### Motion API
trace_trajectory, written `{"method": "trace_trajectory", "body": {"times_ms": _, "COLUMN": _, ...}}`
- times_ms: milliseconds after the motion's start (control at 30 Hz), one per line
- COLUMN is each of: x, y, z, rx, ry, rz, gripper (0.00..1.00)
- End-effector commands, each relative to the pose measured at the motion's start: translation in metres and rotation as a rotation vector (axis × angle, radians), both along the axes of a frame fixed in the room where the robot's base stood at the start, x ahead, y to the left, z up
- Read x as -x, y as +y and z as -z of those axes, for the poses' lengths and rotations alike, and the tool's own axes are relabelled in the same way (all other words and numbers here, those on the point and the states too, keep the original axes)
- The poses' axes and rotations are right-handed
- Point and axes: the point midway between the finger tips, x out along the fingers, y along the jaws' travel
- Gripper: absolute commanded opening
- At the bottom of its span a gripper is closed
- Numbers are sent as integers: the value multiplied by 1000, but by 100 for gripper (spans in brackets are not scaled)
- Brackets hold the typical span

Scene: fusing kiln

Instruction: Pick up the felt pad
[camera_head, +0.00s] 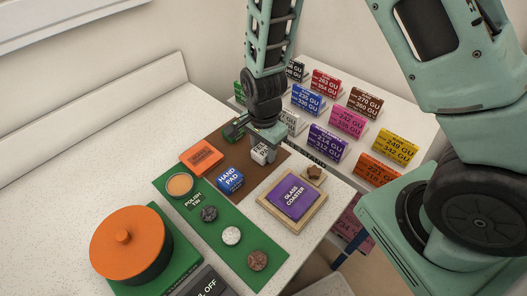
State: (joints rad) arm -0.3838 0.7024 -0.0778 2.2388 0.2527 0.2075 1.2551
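The felt pad (261,154) is a small white block with dark lettering, partly readable, standing on the brown mat (219,144). My gripper (254,131) points down right over this part of the mat. Its fingers look spread, one at the left near a green block (234,134) and one at the right just above the white block. The right finger hides the block's top, so I cannot tell whether it touches it. Nothing shows clamped between the fingers.
A blue hand pad (230,180) and an orange block (201,158) stand close by. A purple glass coaster (293,197) lies in a wooden tray (269,206). An orange-lidded pot (130,245) stands front left. Coloured labelled blocks fill the rack at right.

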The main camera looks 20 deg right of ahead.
Motion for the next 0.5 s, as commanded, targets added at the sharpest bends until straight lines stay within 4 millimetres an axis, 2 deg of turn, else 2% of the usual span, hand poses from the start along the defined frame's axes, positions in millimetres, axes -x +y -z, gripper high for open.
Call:
{"method": "trace_trajectory", "body": {"times_ms": 333, "x": 0, "y": 0, "z": -3, "rx": 1, "ry": -1, "rz": 0, "gripper": 18}}
{"method": "trace_trajectory", "body": {"times_ms": 500, "x": -1, "y": 0, "z": -16, "rx": 0, "ry": -3, "rz": -1, "gripper": 18}}
